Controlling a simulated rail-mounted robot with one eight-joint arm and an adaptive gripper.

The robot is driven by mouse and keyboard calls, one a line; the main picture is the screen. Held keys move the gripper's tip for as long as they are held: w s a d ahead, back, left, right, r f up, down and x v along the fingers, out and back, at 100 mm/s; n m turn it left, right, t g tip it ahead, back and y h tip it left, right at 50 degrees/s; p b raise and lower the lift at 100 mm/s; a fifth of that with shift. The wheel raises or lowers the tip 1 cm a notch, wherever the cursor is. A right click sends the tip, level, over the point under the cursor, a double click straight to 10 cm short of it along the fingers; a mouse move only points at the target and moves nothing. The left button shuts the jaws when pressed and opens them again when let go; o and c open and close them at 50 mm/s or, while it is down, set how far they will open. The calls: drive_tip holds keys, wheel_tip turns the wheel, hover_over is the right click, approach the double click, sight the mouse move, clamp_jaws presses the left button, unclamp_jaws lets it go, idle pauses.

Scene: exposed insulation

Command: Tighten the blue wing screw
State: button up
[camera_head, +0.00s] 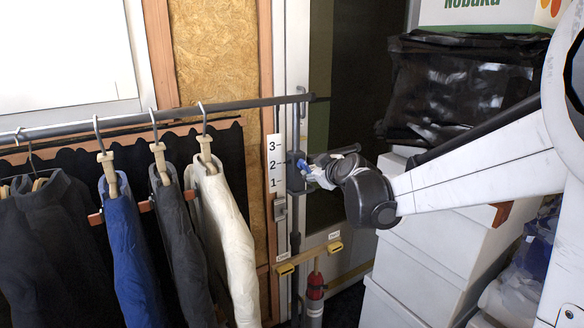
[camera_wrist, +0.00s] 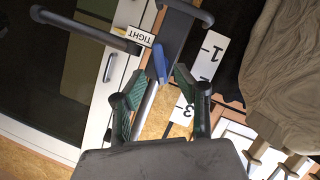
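The blue wing screw (camera_wrist: 160,62) shows in the wrist view as a narrow blue wing on a dark clamp block (camera_wrist: 176,28). In the head view the screw (camera_head: 304,166) is a small blue spot on the block, just left of my gripper (camera_head: 322,172). In the wrist view my gripper (camera_wrist: 159,76) is open, with a green-padded finger on each side of the blue wing. A gap shows between the wing and each fingertip. I cannot tell how deep the wing lies between the fingers. A "TIGHT" label (camera_wrist: 140,36) is beside the block.
A number strip (camera_head: 275,163) marked 1 to 3 stands left of the block. A rail (camera_head: 240,104) with hanging clothes (camera_head: 226,230) runs across the left. White boxes (camera_head: 430,265) and black bags (camera_head: 455,88) crowd the right. A dark bar (camera_wrist: 85,31) shows in the wrist view.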

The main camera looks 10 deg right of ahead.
sight(308, 168)
drive_tip(key=shift+p+x, duration=0.3)
drive_tip(key=shift+x, duration=2.45)
clamp_jaws()
